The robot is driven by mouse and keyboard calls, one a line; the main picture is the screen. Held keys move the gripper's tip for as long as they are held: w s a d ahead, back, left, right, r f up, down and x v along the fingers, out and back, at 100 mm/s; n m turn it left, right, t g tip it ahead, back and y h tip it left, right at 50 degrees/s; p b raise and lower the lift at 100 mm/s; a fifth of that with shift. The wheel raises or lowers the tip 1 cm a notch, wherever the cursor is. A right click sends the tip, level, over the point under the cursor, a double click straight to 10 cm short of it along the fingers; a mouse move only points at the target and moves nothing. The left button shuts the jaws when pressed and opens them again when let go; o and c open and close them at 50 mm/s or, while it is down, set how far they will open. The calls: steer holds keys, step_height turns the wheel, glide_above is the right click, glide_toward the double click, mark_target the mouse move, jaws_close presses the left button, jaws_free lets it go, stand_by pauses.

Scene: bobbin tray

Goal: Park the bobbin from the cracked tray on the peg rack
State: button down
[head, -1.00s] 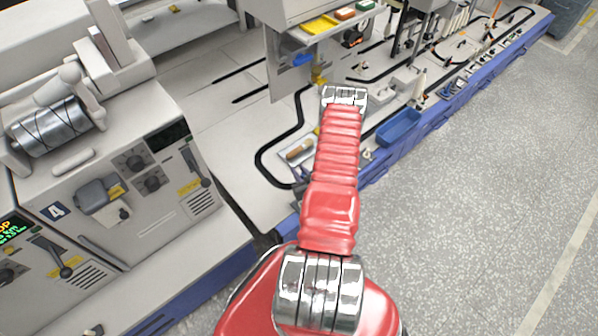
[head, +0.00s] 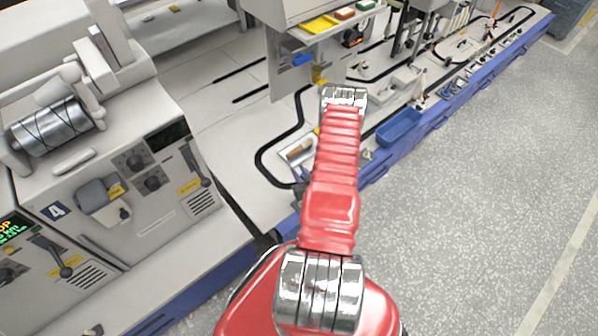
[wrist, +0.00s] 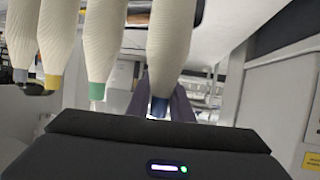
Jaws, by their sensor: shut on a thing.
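In the wrist view a large cream bobbin (wrist: 170,42) with a dark blue tip stands between the two dark fingers of my gripper (wrist: 162,106), which is shut on it at that tip. Several similar cream bobbins (wrist: 100,40) line up to its left, with green, yellow and dark grey tips. They look apart from my fingers. In the head view my gripper is hidden behind my red arm. A shallow tray (head: 284,156) with a brown, elongated thing (head: 299,149) in it lies left of my arm. I cannot make out a crack or clearly identify the peg rack.
A blue bin (head: 398,127) stands right of my arm at the bench's blue edge. A grey cabinet with a yellow tray (head: 320,25) stands behind. A grey machine (head: 110,150) fills the left. The speckled floor (head: 470,220) at right is clear.

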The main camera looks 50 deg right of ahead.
steer(key=shift+f, duration=0.2)
steer(key=c, duration=1.9)
jaws_free()
steer(key=shift+o, duration=0.2)
steer(key=v, duration=1.1)
